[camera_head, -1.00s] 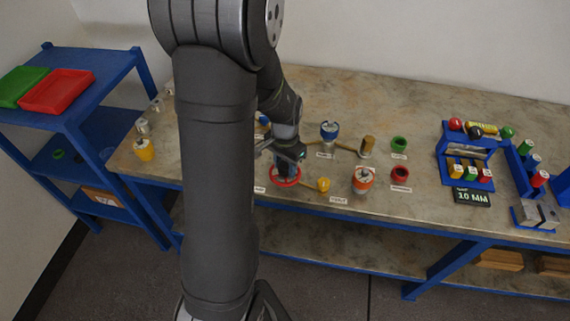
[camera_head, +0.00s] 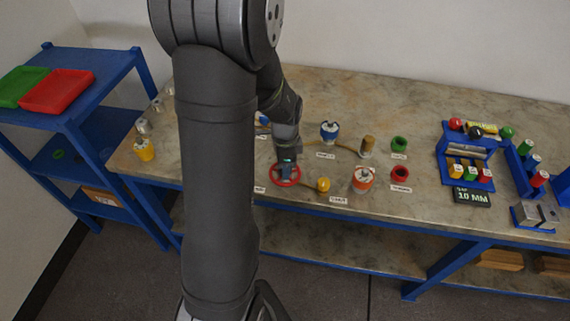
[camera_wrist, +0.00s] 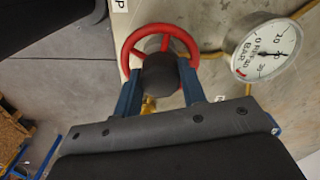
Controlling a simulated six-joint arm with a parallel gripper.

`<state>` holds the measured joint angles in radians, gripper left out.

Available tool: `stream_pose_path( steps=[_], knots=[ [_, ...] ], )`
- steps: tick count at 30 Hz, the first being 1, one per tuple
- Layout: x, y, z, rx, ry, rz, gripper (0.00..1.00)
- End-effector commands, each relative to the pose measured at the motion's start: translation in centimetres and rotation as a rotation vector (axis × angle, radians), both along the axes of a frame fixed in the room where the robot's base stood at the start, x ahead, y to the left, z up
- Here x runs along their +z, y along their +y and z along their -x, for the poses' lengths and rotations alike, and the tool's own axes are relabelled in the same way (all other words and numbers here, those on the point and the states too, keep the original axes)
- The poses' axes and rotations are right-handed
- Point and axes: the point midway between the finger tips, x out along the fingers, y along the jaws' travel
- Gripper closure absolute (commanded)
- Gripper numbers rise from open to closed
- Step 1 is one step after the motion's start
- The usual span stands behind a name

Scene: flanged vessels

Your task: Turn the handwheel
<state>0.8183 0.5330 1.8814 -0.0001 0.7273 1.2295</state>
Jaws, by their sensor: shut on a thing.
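The red handwheel (camera_head: 285,175) lies near the front edge of the workbench, and it also shows in the wrist view (camera_wrist: 135,40) with a dark round hub in its middle. My gripper (camera_head: 287,166) is over the wheel. In the wrist view its two blue fingers (camera_wrist: 162,86) stand on either side of the dark hub and are shut on it. The front part of the wheel's rim is partly hidden behind the hub and fingers. A pressure gauge (camera_wrist: 264,50) with a white dial stands to the right of the wheel in the wrist view.
On the workbench (camera_head: 420,215), a yellow piece (camera_head: 323,185), an orange-and-white vessel (camera_head: 363,180) and a red ring (camera_head: 401,174) stand right of the wheel. A blue-topped vessel (camera_head: 329,131) stands behind. A blue rack (camera_head: 468,150) is further right. My arm hides part of the bench.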

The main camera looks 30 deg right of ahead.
Motion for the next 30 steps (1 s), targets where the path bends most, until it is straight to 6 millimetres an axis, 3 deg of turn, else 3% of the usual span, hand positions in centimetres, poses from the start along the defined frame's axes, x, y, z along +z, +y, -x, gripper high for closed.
stream_pose_path(
  steps=[19,20,22,30],
  knots=[
    [0.03,-0.01,-0.02,-0.047,-0.001,0.0,0.85],
    [0.03,-0.01,-0.02,-0.047,-0.001,0.0,0.57],
    [0.02,-0.01,-0.02,-0.047,-0.001,0.0,0.43],
    [0.03,0.0,-0.01,-0.047,0.0,0.0,0.41]
  ],
)
